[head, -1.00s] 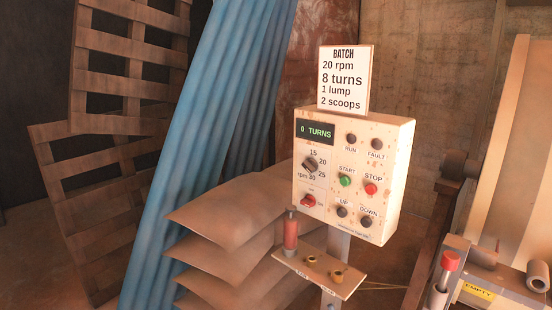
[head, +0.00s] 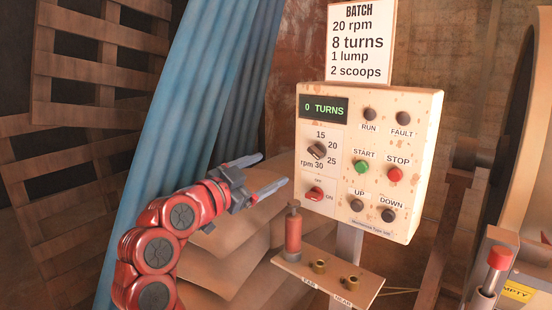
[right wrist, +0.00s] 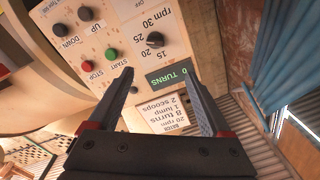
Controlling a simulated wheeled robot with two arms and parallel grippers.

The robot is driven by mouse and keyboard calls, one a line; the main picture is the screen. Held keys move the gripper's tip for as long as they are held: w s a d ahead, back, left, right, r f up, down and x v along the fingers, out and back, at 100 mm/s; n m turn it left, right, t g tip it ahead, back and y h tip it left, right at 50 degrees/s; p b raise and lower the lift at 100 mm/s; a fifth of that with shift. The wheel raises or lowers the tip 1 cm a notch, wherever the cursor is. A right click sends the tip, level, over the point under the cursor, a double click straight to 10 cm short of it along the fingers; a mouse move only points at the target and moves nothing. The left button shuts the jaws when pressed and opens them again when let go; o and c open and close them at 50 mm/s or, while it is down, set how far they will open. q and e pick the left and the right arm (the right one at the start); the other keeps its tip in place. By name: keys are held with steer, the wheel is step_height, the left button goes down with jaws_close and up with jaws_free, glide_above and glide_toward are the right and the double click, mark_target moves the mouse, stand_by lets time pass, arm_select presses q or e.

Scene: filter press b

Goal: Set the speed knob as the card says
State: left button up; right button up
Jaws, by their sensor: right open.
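The batch card (head: 361,42) stands on top of the control box and reads 20 rpm, 8 turns, 1 lump, 2 scoops. The dark speed knob (head: 317,151) is on the box's upper left face, with marks 15, 20, 25 and 30 around it. I cannot tell for certain which mark it points at. My right gripper (head: 270,172) is open and empty, left of the panel and apart from the knob. In the right wrist view the knob (right wrist: 155,40) and card (right wrist: 168,118) appear upside down beyond the open fingers (right wrist: 160,103). My left gripper is not in view.
The display (head: 323,109) reads 0 TURNS. Near the knob are the red ON switch (head: 314,194), green START (head: 361,167) and red STOP (head: 395,174) buttons. A small shelf (head: 330,282) with a red-handled tool (head: 293,232) juts out below. Stacked sacks (head: 225,255) stand behind my arm.

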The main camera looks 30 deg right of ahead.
steer(key=p, duration=0.1)
glide_toward(313, 153)
steer(key=x, duration=0.9)
steer(key=shift+d, duration=0.2)
jaws_close()
